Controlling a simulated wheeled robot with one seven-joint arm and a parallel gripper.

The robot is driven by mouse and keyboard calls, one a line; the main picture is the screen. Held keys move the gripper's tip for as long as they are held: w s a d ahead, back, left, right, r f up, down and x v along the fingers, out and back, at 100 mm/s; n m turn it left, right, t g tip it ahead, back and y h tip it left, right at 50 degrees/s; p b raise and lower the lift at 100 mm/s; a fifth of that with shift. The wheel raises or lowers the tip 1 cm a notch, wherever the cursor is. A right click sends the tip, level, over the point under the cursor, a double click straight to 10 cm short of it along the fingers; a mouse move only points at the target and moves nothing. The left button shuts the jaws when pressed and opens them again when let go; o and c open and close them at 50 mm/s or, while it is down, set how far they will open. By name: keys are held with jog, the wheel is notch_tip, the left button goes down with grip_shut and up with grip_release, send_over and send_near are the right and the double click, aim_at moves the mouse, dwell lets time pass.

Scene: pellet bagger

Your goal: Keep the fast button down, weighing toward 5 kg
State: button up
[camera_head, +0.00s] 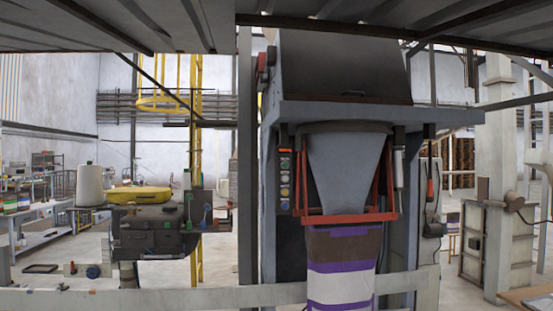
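A narrow dark button panel (285,182) is mounted on the left side of the bagging machine's frame, with several round buttons in a column, orange, yellow, green and pale ones among them. Their labels are too small to read, so I cannot tell which is the fast button or whether any is down. The grey filling spout (347,165) tapers down into a red clamp frame (345,218). A brown, white and purple striped bag (340,265) hangs upright beneath it. I see no readable weight. My gripper is not in view.
A dark sewing head (150,232) with a white thread cone (90,185) stands left of the bagger. A pale rail (190,298) crosses low in front. A grey hopper (340,65) is above the spout. A hanging pendant with an orange part (430,190) is at right.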

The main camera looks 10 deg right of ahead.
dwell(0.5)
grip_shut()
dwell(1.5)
